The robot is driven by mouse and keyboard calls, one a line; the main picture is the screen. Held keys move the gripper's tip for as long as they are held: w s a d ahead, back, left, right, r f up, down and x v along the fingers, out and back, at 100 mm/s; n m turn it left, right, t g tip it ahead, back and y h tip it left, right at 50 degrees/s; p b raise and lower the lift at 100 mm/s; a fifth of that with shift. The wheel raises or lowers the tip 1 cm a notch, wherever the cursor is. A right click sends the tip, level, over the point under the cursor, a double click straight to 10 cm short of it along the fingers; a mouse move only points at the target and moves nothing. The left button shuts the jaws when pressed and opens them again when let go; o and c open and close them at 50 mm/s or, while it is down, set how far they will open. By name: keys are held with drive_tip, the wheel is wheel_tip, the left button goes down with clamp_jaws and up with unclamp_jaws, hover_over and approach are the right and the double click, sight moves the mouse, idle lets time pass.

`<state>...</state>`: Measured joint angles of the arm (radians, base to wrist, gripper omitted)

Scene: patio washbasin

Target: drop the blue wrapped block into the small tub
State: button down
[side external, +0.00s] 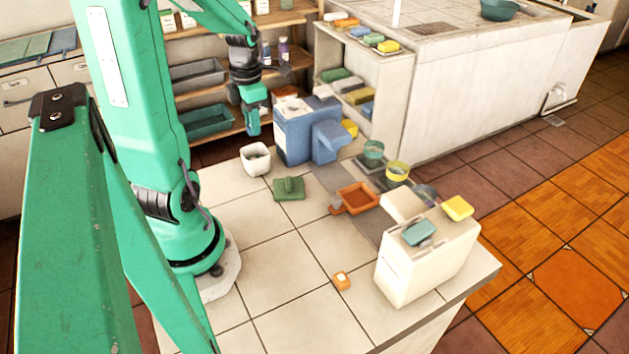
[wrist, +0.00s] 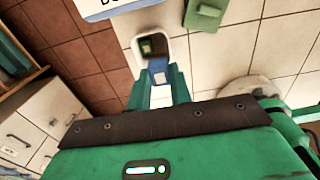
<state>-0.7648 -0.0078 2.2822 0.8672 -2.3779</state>
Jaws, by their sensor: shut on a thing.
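The small tub (side external: 256,168) is white and stands upright on the tiled top, left of a large blue container. It also shows in the wrist view (wrist: 139,66), with a dark green item inside it. My gripper (side external: 253,130) is above the tub, pointing down. In the wrist view my gripper (wrist: 158,76) is shut on the blue wrapped block (wrist: 158,66), which has a pale label. There the block overlaps the near part of the tub; how high it is above the rim is hard to tell. I cannot make out the block in the side view.
The blue container (side external: 293,138) stands close to the right of the tub. A green block-like item (side external: 289,189) and an orange tray (side external: 372,190) lie in front. A cream box (side external: 425,262) is at the right edge. The tiles at front left are mostly clear.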

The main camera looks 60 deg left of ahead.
drive_tip(key=shift+f, duration=0.1)
drive_tip(key=shift+f, duration=2.8)
drive_tip(key=c, duration=1.2)
unclamp_jaws()
drive_tip(key=shift+r, duration=3.9)
